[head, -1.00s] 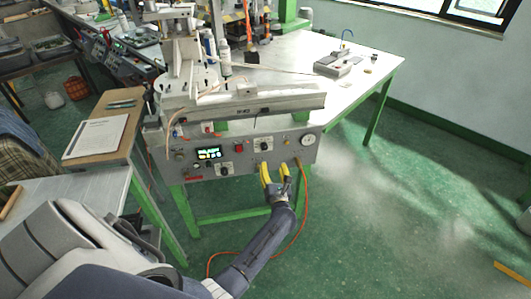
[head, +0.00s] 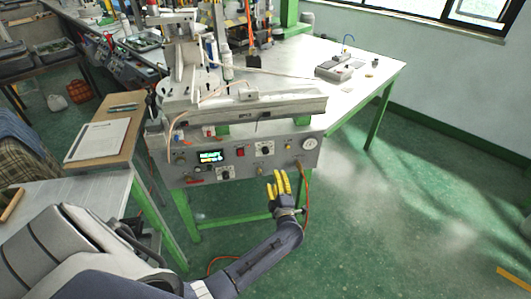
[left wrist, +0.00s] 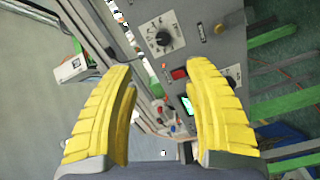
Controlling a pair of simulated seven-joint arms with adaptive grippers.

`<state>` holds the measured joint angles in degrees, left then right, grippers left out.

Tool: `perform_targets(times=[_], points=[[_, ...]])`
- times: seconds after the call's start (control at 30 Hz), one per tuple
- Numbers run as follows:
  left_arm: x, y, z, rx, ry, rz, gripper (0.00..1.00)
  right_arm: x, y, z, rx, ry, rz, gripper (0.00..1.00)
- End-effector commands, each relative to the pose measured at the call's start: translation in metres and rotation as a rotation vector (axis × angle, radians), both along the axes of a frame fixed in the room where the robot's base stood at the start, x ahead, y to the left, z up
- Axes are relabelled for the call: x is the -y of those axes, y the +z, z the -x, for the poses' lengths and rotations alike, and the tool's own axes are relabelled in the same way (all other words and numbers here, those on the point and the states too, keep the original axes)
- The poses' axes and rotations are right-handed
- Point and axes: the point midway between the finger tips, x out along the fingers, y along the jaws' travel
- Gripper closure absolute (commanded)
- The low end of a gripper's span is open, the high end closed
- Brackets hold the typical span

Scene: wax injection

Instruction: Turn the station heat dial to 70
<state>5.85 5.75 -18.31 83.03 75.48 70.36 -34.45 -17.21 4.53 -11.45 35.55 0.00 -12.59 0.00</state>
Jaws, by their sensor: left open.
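The grey wax station's front panel (head: 276,163) carries two black dials on white scale plates. The upper dial (head: 264,148) is right of a red button (head: 240,152); the lower dial (head: 225,173) is below the lit display (head: 211,156). I cannot read which is the heat dial or its setting. In the left wrist view the upper dial (left wrist: 162,38) shows between and beyond the fingers; the lower dial (left wrist: 231,78) is partly behind the right finger. My left gripper (head: 278,184), with yellow fingers, is open and empty, in front of the panel's lower right, apart from both dials.
A round gauge (head: 309,142) is at the panel's upper right. An orange hose (head: 307,200) hangs from the panel beside my left gripper. A wooden board with a paper sheet (head: 97,139) is at left. The floor to the right is clear.

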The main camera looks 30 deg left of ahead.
Motion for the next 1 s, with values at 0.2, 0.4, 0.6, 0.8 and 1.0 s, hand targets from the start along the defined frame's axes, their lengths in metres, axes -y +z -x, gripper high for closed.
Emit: perform_targets(times=[0.2, 0.4, 0.6, 0.8, 1.0], points=[[-0.003, -0.002, 0.003, -0.129, 0.020, -0.127, 0.48, 0.001, 0.000, 0.000, -0.001, 0.001, 0.001, 0.46], [-0.007, -0.001, -0.001, -0.163, 0.021, -0.165, 0.48, 0.002, 0.000, 0.000, -0.001, 0.001, 0.001, 0.46], [-0.026, -0.001, -0.020, -0.164, 0.023, -0.168, 0.48, 0.002, 0.000, 0.000, -0.001, 0.001, 0.001, 0.46], [-0.050, -0.001, -0.047, -0.165, 0.021, -0.168, 0.48, 0.002, 0.000, 0.000, -0.001, 0.001, 0.001, 0.46], [-0.076, -0.001, -0.073, -0.164, 0.022, -0.167, 0.48, 0.002, 0.000, 0.000, -0.001, 0.001, 0.001, 0.46]])
